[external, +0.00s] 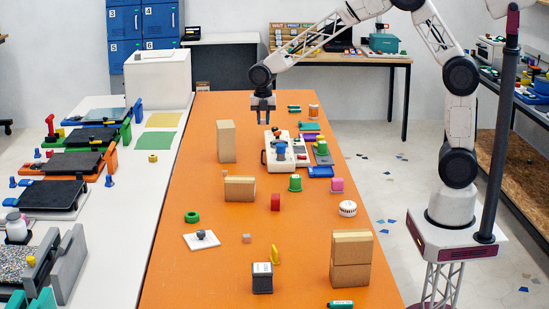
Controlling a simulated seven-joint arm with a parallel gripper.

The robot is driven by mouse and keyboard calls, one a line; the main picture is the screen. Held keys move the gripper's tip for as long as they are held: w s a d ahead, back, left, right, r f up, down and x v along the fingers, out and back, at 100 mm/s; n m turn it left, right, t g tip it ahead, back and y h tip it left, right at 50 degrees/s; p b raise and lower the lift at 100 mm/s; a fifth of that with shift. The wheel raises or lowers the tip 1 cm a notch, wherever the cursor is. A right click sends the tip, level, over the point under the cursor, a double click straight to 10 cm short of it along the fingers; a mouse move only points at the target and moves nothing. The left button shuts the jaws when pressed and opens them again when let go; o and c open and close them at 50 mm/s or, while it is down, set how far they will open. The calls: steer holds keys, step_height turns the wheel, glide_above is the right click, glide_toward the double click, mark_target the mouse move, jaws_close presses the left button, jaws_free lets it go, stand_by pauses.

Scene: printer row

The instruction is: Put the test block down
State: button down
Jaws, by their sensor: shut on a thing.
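My gripper (263,120) hangs pointing down over the far half of the orange table (200,265), to the right of a tall tan block and behind a white tray-like fixture (272,160). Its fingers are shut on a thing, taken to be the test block. That thing is too small and too hidden between the fingers to tell its shape or colour. The gripper appears to be above the table top, but the exact height cannot be told.
A tall tan block (226,141), a lower tan box (240,188) and a stacked tan box (351,260) stand on the table.

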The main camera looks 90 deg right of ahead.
steer(key=d+r, duration=0.1)
steer(key=d, duration=0.5)
steer(key=shift+w+d+r, duration=0.15)
steer(key=shift+d+r, duration=0.1)
steer(key=shift+d, duration=0.15)
steer(key=shift+w, duration=0.1)
glide_above(225, 124)
steer(key=shift+a+f, duration=0.25)
steer(key=shift+f, duration=0.45)
steer(key=shift+f, duration=0.1)
steer(key=shift+f, duration=1.7)
steer(key=shift+f, duration=0.1)
steer(key=c, duration=1)
jaws_free()
